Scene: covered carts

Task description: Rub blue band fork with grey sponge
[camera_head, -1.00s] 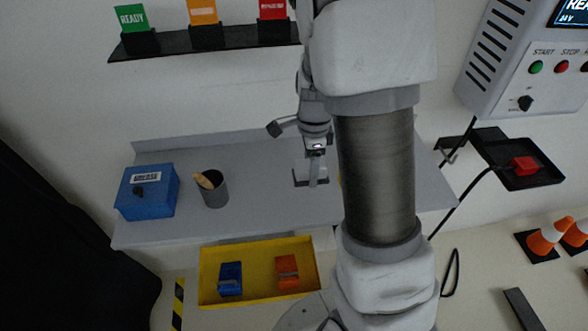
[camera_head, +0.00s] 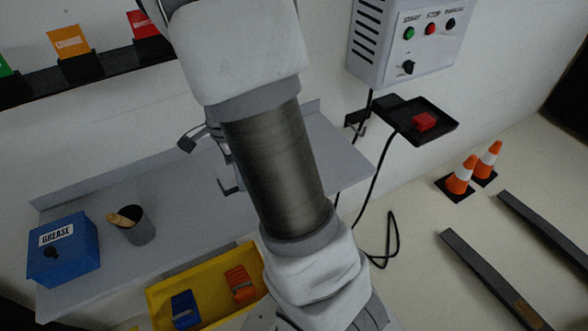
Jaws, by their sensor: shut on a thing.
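My arm crosses the middle of the picture. My gripper's fingers are hidden behind it, above the grey bench (camera_head: 185,210); only part of my wrist shows at the arm's left edge. I cannot make out a grey sponge; a small dark bracket-like piece (camera_head: 228,182) shows beside the arm. Two long dark bars, a near one (camera_head: 485,275) and a far one (camera_head: 545,232), lie on the floor at the right and may be forks. The near bar has a brownish patch at its lower end. I see no blue band on either.
A blue GREASE box (camera_head: 64,262) and a grey cup (camera_head: 140,234) stand on the bench. A yellow tray (camera_head: 215,313) holds a blue item and an orange item. Orange cones (camera_head: 461,180) stand near the bars.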

